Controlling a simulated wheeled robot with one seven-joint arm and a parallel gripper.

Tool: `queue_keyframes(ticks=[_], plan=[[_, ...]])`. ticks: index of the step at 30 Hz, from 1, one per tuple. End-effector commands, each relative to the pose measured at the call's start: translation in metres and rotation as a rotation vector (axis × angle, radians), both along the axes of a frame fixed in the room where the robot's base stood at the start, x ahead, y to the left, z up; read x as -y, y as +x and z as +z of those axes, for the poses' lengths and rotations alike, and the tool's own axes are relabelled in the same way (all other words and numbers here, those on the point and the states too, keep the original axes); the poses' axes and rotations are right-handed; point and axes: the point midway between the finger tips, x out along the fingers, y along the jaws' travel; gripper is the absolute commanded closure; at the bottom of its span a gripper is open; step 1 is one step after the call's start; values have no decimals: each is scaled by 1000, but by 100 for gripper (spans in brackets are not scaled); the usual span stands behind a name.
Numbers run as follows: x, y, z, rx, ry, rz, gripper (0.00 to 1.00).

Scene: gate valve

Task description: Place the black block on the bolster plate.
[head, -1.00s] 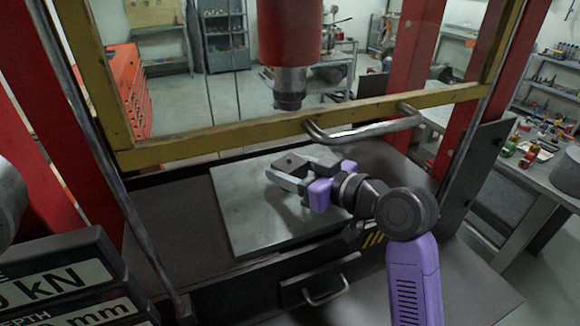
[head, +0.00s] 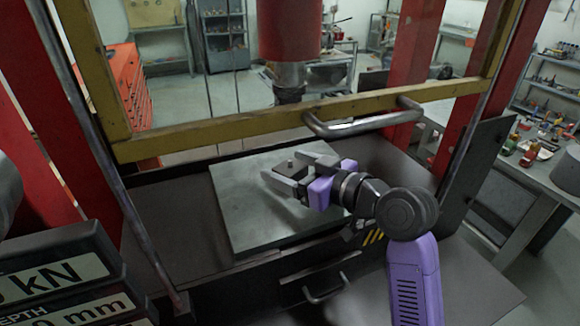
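The black block (head: 283,166) is a small dark piece with a pale peg-like spot on top, near the far middle of the bolster plate. The bolster plate (head: 245,218) is a flat grey square slab on the press bed. My gripper (head: 292,172) reaches in from the right, low over the plate, with its fingers on either side of the block. Whether the fingers touch the block is too small to tell. The near finger hides part of the block, and I cannot tell whether its underside rests on the plate.
The press ram (head: 288,82) hangs above and behind the block. A yellow guard frame (head: 215,135) with a metal handle (head: 365,127) crosses above the plate. Red uprights stand at both sides. The plate's left and front areas are clear.

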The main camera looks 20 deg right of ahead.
Motion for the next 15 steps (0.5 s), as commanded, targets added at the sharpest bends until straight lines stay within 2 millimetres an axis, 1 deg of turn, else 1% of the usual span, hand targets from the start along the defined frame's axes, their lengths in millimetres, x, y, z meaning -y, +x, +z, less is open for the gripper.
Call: queue_keyframes(ticks=[1,4,8,11,12,15], plan=[[0,-1,-16,-30,-1,2,24],[0,-1,-16,-31,-1,2,24],[0,-1,-10,-30,-1,2,24],[0,-1,2,-29,-1,2,24],[4,-8,-3,-27,0,-1,24],[13,-28,3,-20,-1,-3,24]])
